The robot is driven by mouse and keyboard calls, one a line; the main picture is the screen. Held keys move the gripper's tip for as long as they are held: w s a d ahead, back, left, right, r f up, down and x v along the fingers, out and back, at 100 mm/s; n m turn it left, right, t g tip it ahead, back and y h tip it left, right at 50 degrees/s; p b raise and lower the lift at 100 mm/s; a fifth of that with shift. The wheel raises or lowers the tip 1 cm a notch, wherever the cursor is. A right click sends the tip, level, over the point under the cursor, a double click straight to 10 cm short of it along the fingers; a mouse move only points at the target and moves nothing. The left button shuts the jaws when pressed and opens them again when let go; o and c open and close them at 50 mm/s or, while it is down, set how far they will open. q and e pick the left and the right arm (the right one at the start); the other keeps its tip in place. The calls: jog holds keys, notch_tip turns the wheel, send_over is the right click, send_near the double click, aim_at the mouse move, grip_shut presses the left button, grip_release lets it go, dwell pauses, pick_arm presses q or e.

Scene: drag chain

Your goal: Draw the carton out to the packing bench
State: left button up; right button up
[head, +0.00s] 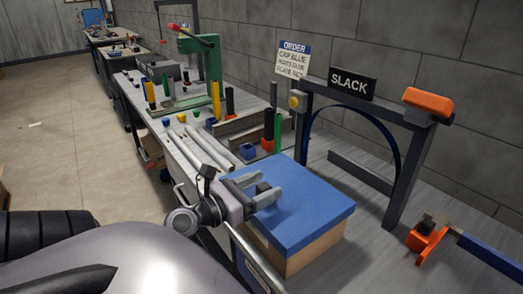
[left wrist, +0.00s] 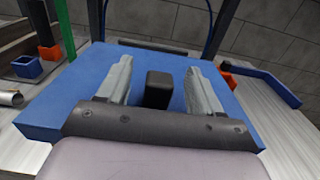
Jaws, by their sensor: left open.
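The carton (head: 305,250) is a tan box with a blue lid (head: 310,220), standing on the grey bench near the front edge. My left gripper (head: 275,192) is over the back left part of the lid. In the left wrist view my left gripper (left wrist: 158,80) has its two grey fingers apart, with a small black block (left wrist: 159,88) on the lid between them. The fingers look close to the lid; I cannot tell whether they touch the block. The blue lid (left wrist: 60,110) fills the middle of that view. My right gripper is not in view.
A dark frame with a SLACK sign (head: 352,82) stands behind the carton. An orange clamp (head: 424,238) with a blue bar lies at right. Pale rods (head: 205,150), a blue cup (head: 247,151) and a green press (head: 205,62) are farther left.

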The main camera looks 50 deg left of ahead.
pick_arm(q)
jog(key=s+b, duration=0.1)
jog(key=s, duration=0.1)
jog(key=s+b, duration=0.1)
jog(key=s, duration=0.1)
jog(key=s+b, duration=0.1)
jog(key=s, duration=0.1)
jog(key=shift+a+f, duration=0.2)
jog(key=shift+a, duration=0.05)
jog(key=shift+s+r, duration=0.2)
jog(key=shift+s, duration=0.25)
